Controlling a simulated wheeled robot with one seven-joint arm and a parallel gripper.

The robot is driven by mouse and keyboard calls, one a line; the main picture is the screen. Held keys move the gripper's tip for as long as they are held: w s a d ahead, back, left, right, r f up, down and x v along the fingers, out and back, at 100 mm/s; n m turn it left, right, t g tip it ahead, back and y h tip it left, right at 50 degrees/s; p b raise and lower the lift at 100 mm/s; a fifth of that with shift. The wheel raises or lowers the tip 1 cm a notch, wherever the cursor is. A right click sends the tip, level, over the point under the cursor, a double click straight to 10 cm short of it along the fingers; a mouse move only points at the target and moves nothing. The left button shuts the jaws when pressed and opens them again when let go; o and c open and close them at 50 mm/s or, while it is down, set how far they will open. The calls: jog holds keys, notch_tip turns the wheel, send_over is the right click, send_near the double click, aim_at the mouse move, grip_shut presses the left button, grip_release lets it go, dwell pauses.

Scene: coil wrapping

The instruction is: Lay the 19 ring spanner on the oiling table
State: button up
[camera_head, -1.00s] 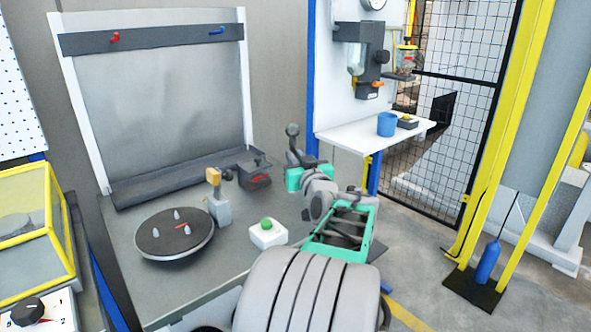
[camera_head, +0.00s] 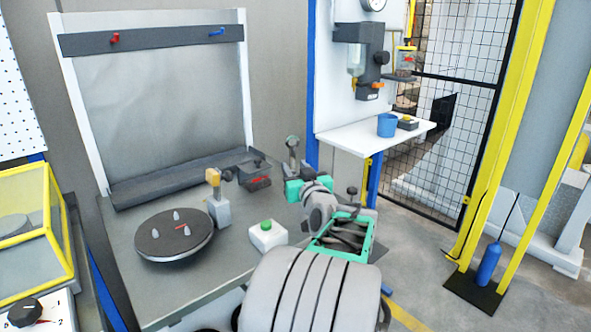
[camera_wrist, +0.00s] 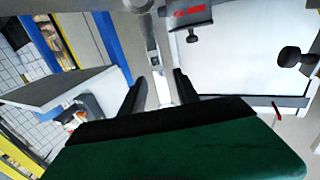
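A grey spanner (camera_head: 292,143) with a round ring end stands up from my gripper (camera_head: 293,173) in the camera_head view. Its size marking cannot be read. My gripper's fingers seem shut on its shank; in the camera_wrist view the grey shank (camera_wrist: 152,50) runs away from between the dark fingers (camera_wrist: 159,78), its ring at the top edge. The oiling table appears to be the white table (camera_head: 350,138) under the wall-mounted dispenser (camera_head: 364,60). My gripper is left of it and nearer the camera, apart from it. The table also seems to show in the camera_wrist view (camera_wrist: 55,90).
The grey bench (camera_head: 120,270) holds a black turntable (camera_head: 174,250) and a green-button box (camera_head: 268,236).

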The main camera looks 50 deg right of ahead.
jog(key=v, duration=1.2)
jog(key=shift+b, duration=0.4)
jog(key=shift+r, duration=0.1)
